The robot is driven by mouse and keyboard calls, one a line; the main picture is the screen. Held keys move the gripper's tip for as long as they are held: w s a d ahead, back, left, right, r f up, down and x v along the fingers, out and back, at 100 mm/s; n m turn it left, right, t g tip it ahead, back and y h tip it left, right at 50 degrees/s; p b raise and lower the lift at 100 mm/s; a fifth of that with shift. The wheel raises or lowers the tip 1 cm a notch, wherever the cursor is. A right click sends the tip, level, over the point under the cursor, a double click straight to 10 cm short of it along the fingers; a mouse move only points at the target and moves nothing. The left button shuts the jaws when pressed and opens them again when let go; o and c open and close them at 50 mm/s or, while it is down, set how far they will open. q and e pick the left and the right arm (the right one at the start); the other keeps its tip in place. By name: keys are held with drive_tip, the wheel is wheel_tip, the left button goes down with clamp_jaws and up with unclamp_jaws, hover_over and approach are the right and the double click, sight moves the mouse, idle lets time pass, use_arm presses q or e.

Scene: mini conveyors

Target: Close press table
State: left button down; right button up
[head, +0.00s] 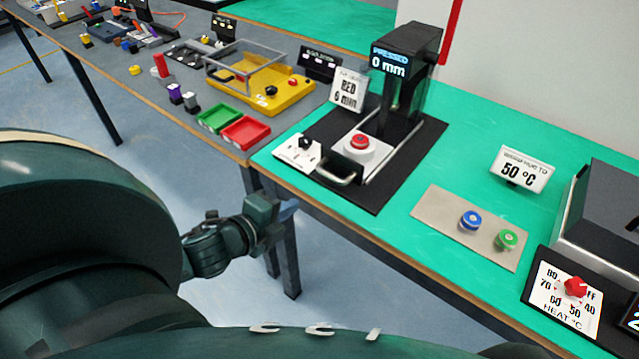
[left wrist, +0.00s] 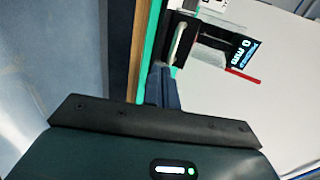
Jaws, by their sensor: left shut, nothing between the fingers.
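The press (head: 408,75) is a black column on a black base (head: 425,150) on the green table, and its display reads 0 mm. Its press table (head: 372,152) is a white block with a red disc (head: 360,141) on top. It sits at the front of the rails, out from under the column. A metal handle (head: 336,177) sticks out at its front, and it shows in the left wrist view (left wrist: 180,42). My left gripper (head: 290,208) is shut and empty, in front of the table edge, apart from the handle and lower left of it. My right gripper is not in view.
A white switch panel (head: 297,153) stands just left of the handle. A tan board (head: 450,228) with blue and green discs and a heater dial panel (head: 562,300) are to the right. Red and green trays (head: 246,133) lie on the neighbouring grey table.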

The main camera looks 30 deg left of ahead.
sight(356, 147)
use_arm(q)
drive_tip(key=shift+w+r+p+x, duration=0.15)
drive_tip(key=shift+r+x, duration=0.15)
drive_tip(key=shift+x, duration=1.45)
drive_tip(key=shift+w+r+p+x, duration=0.15)
drive_tip(key=shift+r+x, duration=0.2)
drive_tip(key=shift+x, duration=1.35)
drive_tip(key=shift+w+r+p+x, duration=0.15)
drive_tip(key=shift+r+x, duration=0.15)
drive_tip(key=shift+x, duration=1.45)
drive_tip(key=shift+w, duration=0.4)
drive_tip(key=w, duration=0.5)
drive_tip(key=w+d+b, duration=0.1)
drive_tip(key=w, duration=0.9)
drive_tip(key=shift+d, duration=0.15)
drive_tip(key=shift+r, duration=0.15)
drive_tip(key=shift+w+r, duration=0.1)
